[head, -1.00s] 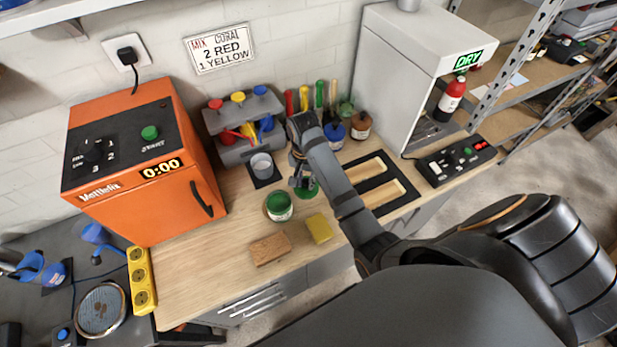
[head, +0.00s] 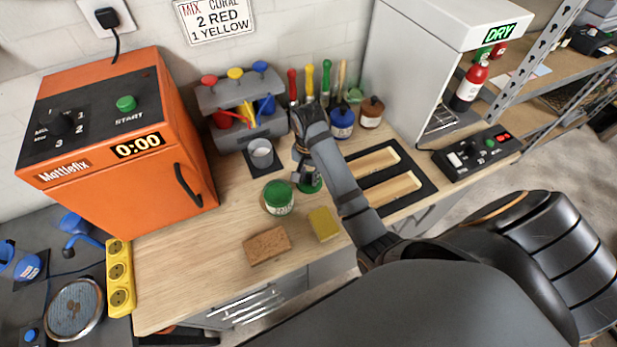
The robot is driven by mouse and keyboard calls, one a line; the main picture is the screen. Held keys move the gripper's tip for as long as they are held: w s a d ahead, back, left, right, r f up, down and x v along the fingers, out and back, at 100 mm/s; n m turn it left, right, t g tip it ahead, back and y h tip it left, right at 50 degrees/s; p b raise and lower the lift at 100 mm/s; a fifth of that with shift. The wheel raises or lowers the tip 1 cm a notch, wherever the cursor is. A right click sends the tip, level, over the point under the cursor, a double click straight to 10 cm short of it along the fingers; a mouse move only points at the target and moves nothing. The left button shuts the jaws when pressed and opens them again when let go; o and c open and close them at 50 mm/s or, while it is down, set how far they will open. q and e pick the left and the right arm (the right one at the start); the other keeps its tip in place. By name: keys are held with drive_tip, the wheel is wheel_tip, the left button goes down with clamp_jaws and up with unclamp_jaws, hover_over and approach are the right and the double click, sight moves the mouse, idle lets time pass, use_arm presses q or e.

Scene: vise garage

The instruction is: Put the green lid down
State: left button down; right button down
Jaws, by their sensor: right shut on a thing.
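The green lid (head: 312,185) is at my right gripper (head: 306,178), partly hidden behind its fingers. The gripper is shut on it, low over the wooden worktop (head: 200,255). I cannot tell whether the lid touches the wood. A tin (head: 279,198) with a green top and a pale label stands upright just left of the lid, apart from it. My left gripper is not in view.
A brown block (head: 267,246) and a yellow sponge (head: 323,224) lie in front of the tin. A grey cup (head: 261,153) stands behind it. The black tray (head: 424,189) is to the right, the orange machine (head: 120,150) to the left. Left-front wood is clear.

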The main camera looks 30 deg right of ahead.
sight(309, 178)
drive_tip(key=shift+s+a, duration=0.1)
drive_tip(key=shift+s, duration=0.1)
drive_tip(key=c, duration=1.5)
unclamp_jaws()
drive_tip(key=o, duration=0.3)
drive_tip(key=shift+w+f, duration=0.1)
drive_tip(key=shift+w, duration=0.05)
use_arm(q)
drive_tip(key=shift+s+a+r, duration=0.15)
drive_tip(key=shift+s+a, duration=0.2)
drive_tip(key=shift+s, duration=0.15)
use_arm(e)
drive_tip(key=shift+o, duration=0.2)
use_arm(q)
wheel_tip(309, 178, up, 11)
drive_tip(key=p, duration=1.1)
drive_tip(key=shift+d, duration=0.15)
use_arm(e)
wheel_tip(309, 178, up, 12)
drive_tip(key=shift+r, duration=0.25)
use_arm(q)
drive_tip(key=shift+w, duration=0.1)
use_arm(e)
drive_tip(key=shift+f, duration=0.1)
